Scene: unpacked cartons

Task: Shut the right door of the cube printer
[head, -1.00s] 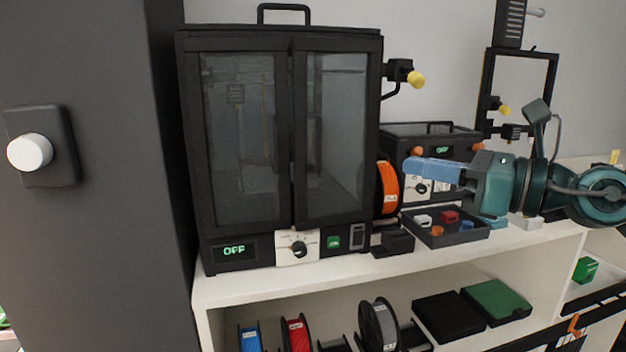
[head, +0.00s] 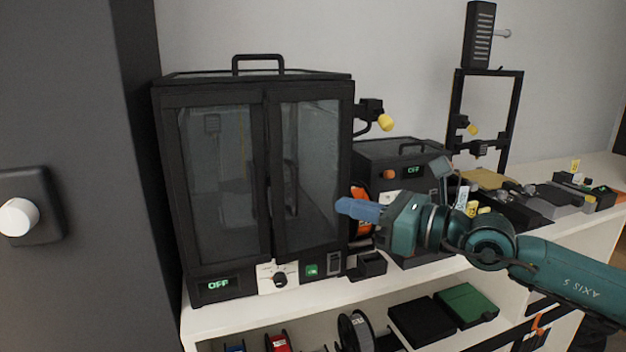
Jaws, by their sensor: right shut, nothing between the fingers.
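The cube printer is the tall black cabinet (head: 168,180) with two glazed doors, standing on a white shelf unit. Its right door (head: 312,150) lies almost in line with the left door (head: 215,190); I cannot tell whether a small gap remains at the middle edge. My right gripper (head: 342,206) has blue fingers, shut and empty. Its tips point left and overlap the right door's outer edge in the picture; contact is not clear. It partly hides an orange spool (head: 359,222) beside the printer. My left gripper is out of view.
A smaller black printer (head: 375,160) stands right of the cabinet, partly behind my right arm. A yellow-tipped bracket (head: 385,122) sticks out from the cabinet's right side. A dark wall panel with a white knob (head: 18,217) is at the left. Spools and boxes fill the lower shelf.

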